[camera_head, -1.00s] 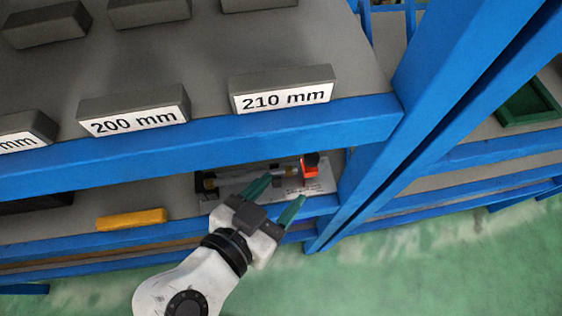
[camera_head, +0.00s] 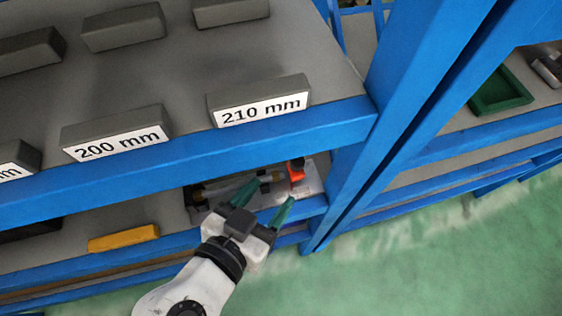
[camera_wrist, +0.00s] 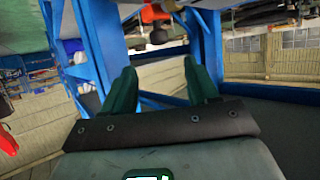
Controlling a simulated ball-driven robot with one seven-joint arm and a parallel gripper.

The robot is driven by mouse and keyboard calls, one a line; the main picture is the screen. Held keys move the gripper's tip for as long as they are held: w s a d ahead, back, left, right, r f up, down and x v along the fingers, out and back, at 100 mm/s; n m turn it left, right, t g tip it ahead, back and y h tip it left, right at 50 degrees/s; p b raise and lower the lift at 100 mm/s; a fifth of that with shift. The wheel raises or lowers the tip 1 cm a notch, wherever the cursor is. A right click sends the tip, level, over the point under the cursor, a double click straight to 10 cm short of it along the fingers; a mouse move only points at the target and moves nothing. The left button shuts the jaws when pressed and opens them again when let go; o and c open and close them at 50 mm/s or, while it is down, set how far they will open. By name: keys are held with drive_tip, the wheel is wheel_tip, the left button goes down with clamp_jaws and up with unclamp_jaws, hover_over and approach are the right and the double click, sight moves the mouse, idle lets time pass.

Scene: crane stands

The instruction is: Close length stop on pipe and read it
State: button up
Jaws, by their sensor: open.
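My gripper (camera_head: 264,198) is open, its two green fingers apart and nothing between them. It is at the front of the lower shelf, just in front of a light plate (camera_head: 312,180) that carries a grey pipe (camera_head: 222,187). A red-orange piece (camera_head: 297,170), likely the length stop, stands at the right end of the pipe, beyond the fingertips and apart from them. Part of the pipe is hidden by my gripper and the upper shelf edge. In the wrist view the open fingers (camera_wrist: 163,88) show, with neither pipe nor stop clearly recognisable. No reading is legible.
The upper shelf's blue front beam (camera_head: 190,152) overhangs the fixture. Grey blocks labelled 200 mm (camera_head: 117,135) and 210 mm (camera_head: 259,101) stand above it. A blue post (camera_head: 385,120) rises at right. A yellow block (camera_head: 124,238) lies left of my gripper. Green floor is free in front.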

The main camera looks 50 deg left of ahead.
sight(294, 165)
drive_tip(key=p+x, duration=0.2)
drive_tip(key=x, duration=0.8)
drive_tip(key=shift+w+f, duration=0.2)
